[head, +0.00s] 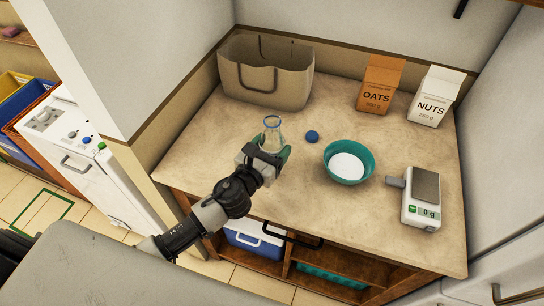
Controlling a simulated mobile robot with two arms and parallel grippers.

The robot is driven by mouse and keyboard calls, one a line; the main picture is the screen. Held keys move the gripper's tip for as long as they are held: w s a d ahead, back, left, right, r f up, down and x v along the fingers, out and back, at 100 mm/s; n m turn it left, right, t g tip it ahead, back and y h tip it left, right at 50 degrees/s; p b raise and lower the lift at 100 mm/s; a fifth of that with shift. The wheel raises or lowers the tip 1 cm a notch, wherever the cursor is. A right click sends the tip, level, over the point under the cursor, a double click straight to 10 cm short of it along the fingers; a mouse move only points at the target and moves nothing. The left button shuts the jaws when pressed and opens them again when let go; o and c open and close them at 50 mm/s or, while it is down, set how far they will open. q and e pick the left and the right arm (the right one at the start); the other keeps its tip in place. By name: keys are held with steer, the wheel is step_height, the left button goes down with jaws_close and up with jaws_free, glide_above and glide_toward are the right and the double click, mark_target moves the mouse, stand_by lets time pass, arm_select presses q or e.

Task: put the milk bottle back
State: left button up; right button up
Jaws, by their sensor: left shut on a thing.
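The milk bottle (272,126) is a clear glass bottle with a blue rim and no cap on its mouth. It stands about upright in my left gripper (267,156), near the counter's front edge. The left gripper is shut on the bottle's lower part and hides its base, so I cannot tell whether it touches the counter. A small blue cap (312,136) lies on the counter to the right of the bottle. My right gripper is out of view.
A teal bowl (345,177) with white contents and a scale (423,196) reading 0 g are on the counter (220,150). A beige bag (265,75), an oats box (380,85) and a nuts box (436,97) stand behind. A blue cooler (255,240) sits on the shelf below.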

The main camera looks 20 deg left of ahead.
arm_select(q)
step_height(320, 180, down, 4)
steer(key=shift+r+b, duration=0.25)
steer(key=shift+b, duration=0.45)
steer(key=shift+f, duration=0.2)
steer(key=o, duration=1.1)
steer(key=shift+o, duration=0.2)
